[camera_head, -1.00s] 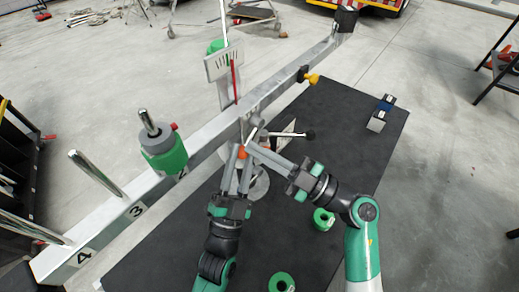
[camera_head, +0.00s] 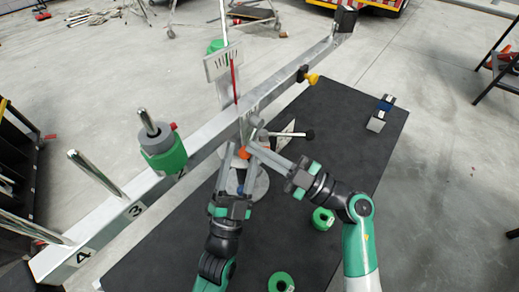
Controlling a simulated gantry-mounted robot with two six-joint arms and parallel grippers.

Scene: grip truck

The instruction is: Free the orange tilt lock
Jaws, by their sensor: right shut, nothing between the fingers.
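The orange tilt lock (camera_head: 243,152) is a small orange piece low at the middle of the long metal beam (camera_head: 205,136). It is partly hidden by my fingers. My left gripper (camera_head: 239,158) reaches up from below with its fingers apart, one on each side of the orange piece; I cannot tell whether they touch it. My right gripper (camera_head: 251,147) comes in from the lower right. Its fingers are shut and empty, with the tips close beside the orange piece. Whether they touch it is too small to tell.
A green weight (camera_head: 165,158) sits on a post on the beam's left half. A yellow knob (camera_head: 312,79) is on the right half. Green rings (camera_head: 322,219) and small blocks (camera_head: 376,124) rest on the dark mat (camera_head: 345,110).

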